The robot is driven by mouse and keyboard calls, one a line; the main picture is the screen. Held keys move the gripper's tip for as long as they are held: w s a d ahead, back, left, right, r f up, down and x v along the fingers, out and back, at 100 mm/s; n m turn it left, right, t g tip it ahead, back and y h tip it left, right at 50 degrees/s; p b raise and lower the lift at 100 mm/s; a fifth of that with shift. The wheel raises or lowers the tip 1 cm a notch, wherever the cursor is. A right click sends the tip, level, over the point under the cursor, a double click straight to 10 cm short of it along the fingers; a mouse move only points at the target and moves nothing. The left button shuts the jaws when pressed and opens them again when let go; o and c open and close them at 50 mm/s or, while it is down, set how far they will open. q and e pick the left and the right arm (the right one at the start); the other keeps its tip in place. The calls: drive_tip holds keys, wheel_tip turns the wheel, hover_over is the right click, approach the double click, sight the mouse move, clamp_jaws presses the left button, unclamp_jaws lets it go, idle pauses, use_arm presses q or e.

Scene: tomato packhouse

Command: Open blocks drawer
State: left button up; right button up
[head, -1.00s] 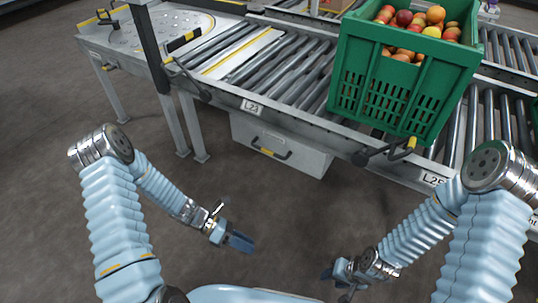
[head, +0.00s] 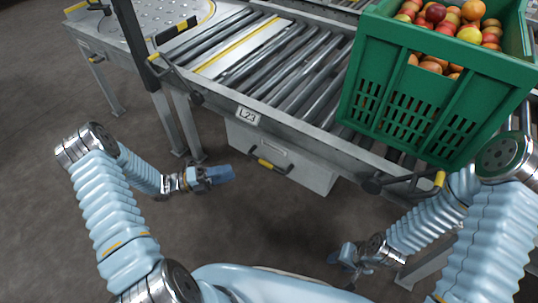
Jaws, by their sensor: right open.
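The drawer (head: 310,174) is a light grey box under the conveyor frame, below the L23 label. Its front has a dark bar handle (head: 272,165) with a yellow middle. The drawer looks shut. My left gripper (head: 224,174) is left of the handle, its blue fingers pointing right towards it, apart from it in the picture. The fingers overlap in view, so I cannot tell whether they are apart. My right gripper (head: 338,257) is open and low at the right, over the floor, apart from the drawer. The drawer's inside is hidden.
A green crate (head: 428,115) of red and orange fruit stands on the roller conveyor (head: 290,62) at the right. A black lever with a yellow grip (head: 439,180) juts out below it. Table legs (head: 186,125) stand behind my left gripper. The floor before the drawer is clear.

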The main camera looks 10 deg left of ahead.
sight(266, 163)
use_arm(q)
drive_tip(key=x, duration=1.3)
drive_tip(key=shift+d, duration=0.2)
drive_tip(key=shift+c, duration=0.3)
clamp_jaws()
